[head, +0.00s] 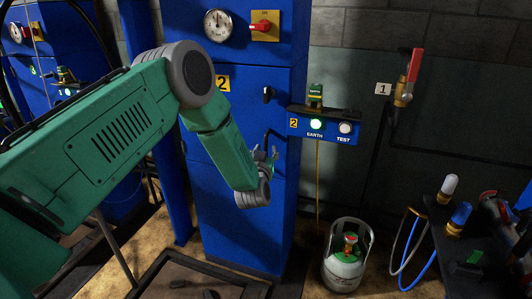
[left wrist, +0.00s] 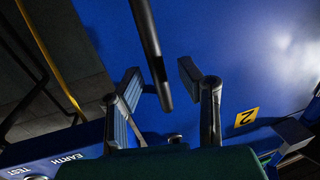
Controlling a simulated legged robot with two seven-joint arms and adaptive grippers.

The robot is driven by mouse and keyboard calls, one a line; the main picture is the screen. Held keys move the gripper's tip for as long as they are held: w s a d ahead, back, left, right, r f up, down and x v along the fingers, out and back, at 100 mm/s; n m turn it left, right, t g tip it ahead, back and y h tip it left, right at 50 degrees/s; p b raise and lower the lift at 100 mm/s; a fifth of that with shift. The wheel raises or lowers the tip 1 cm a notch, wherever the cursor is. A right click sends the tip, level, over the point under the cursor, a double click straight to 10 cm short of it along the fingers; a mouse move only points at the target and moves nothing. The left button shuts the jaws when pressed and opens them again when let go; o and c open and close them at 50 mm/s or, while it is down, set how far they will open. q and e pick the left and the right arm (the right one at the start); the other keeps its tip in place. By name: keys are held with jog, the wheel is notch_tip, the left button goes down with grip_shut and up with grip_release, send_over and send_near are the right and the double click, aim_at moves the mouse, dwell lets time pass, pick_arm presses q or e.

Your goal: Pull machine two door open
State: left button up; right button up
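Machine two (head: 245,215) is the tall blue cabinet in the middle of the head view, with a yellow "2" label (head: 222,83). Its blue door looks shut. The label also shows in the left wrist view (left wrist: 246,117). A dark bar-shaped handle (left wrist: 149,45) stands out from the blue face. My left gripper (head: 263,156) is in front of the cabinet's right side, partly hidden by its own wrist. In the left wrist view its two fingers (left wrist: 160,78) are apart, with the handle's end between them and gaps on both sides. My right gripper is not in view.
A blue box with EARTH and TEST lights (head: 324,130) juts out to the right of the cabinet. A gas cylinder (head: 345,262) stands on the floor at right. A gauge (head: 218,25) and red switch (head: 264,26) sit above. A dark floor frame (head: 160,258) lies in front.

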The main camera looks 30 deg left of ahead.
pick_arm(q)
jog(key=shift+w+a, duration=0.2)
jog(key=shift+w, duration=0.25)
grip_shut()
jog(key=shift+s, duration=0.15)
